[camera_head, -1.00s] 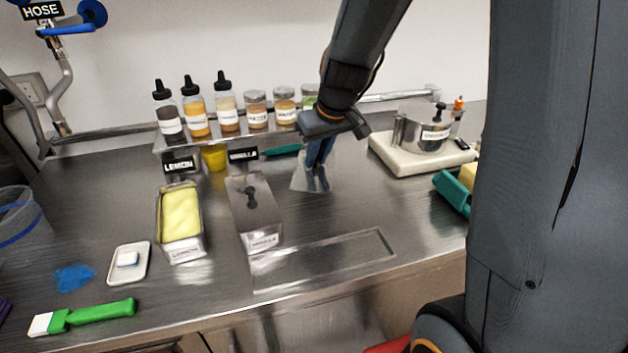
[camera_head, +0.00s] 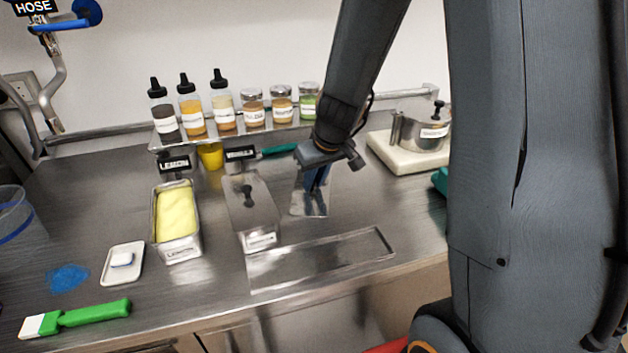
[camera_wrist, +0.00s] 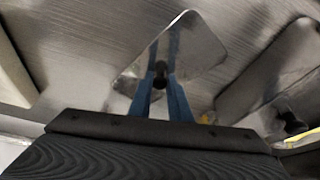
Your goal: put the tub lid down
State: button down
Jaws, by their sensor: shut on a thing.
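The tub lid (camera_head: 299,206) is a shiny metal plate with a dark knob. It is right of the tub labelled vanilla, over the steel counter. My gripper (camera_head: 317,186) points down with its blue fingers shut on the lid's knob. In the wrist view the lid (camera_wrist: 200,45) spreads beyond the fingers (camera_wrist: 160,80), with the black knob between them. I cannot tell whether the lid touches the counter. The vanilla tub (camera_head: 250,208) has its own lid on; the lemon tub (camera_head: 178,215) is open, with yellow ice cream.
A rectangular recess (camera_head: 320,258) lies at the counter's front. Behind stands a shelf with bottles (camera_head: 191,110) and jars (camera_head: 282,105). A white scale (camera_head: 405,155) bears a metal pot (camera_head: 425,130). A teal-handled tool (camera_head: 280,151) lies behind. Bare counter (camera_head: 360,205) is right of the lid.

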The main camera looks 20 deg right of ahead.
jog(key=c, duration=1.6)
grip_release()
jog(key=shift+f, duration=0.1)
jog(key=shift+c, duration=0.2)
jog(key=shift+r+p, duration=0.25)
jog(key=shift+p, duration=0.05)
jog(key=v, duration=1.2)
jog(key=s+f+m+g, duration=0.1)
jog(key=s+f, duration=0.2)
jog(key=s, duration=0.2)
jog(key=s+a+f+g, duration=0.1)
jog(key=s+f, duration=0.1)
jog(key=s, duration=0.3)
jog(key=s+f+m+g+h, duration=0.1)
jog(key=s+f, duration=0.2)
jog(key=s, duration=0.2)
jog(key=shift+a+f+m, duration=0.15)
jog(key=shift+f+m, duration=0.15)
jog(key=shift+f, duration=0.1)
